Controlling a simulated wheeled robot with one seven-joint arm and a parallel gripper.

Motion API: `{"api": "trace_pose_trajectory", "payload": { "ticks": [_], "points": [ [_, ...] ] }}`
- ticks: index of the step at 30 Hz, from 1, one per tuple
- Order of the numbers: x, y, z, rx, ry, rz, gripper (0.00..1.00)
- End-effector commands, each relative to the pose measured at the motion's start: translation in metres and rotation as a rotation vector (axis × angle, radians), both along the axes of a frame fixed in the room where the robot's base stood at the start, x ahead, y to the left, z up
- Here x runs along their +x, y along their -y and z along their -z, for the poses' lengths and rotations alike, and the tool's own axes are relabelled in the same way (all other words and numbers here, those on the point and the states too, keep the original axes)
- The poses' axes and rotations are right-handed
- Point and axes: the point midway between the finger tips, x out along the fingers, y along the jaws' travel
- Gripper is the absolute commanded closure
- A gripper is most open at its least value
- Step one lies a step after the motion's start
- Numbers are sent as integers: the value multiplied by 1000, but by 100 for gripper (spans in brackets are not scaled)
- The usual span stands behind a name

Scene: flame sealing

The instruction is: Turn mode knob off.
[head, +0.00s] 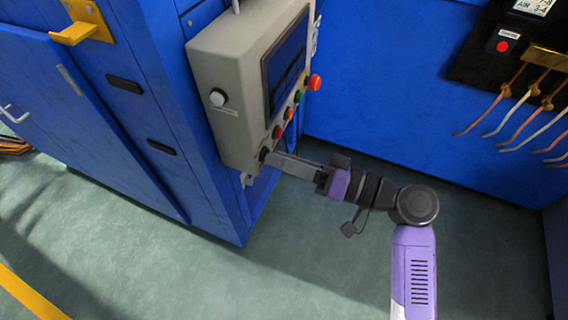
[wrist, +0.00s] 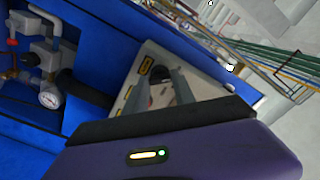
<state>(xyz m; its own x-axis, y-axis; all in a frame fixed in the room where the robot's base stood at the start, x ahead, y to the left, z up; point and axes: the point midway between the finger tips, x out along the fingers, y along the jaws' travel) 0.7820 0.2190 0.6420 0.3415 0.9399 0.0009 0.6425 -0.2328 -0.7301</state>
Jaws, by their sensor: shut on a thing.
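The black mode knob (head: 264,154) is at the lower front corner of the grey control box (head: 222,62). My gripper (head: 270,158) reaches it from the right, its long grey fingers ending at the knob. In the wrist view, my gripper (wrist: 157,86) has one finger on each side of the dark round knob (wrist: 157,74) and is shut on it. The fingers partly cover the panel face there. The knob's pointer and setting are too small to read.
Red (head: 277,132), orange and green buttons line the panel above the knob, with a larger red button (head: 314,82) at the end. A blue cabinet (head: 165,90) stands left. Copper tubes (head: 520,95) hang at the right.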

Motion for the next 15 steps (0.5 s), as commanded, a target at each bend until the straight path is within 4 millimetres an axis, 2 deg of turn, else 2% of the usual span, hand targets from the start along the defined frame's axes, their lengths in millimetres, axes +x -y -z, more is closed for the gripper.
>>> {"api": "trace_pose_trajectory", "payload": {
  "ticks": [15],
  "points": [
    [-1,0,2,-21,45,-2,100]
  ]
}}
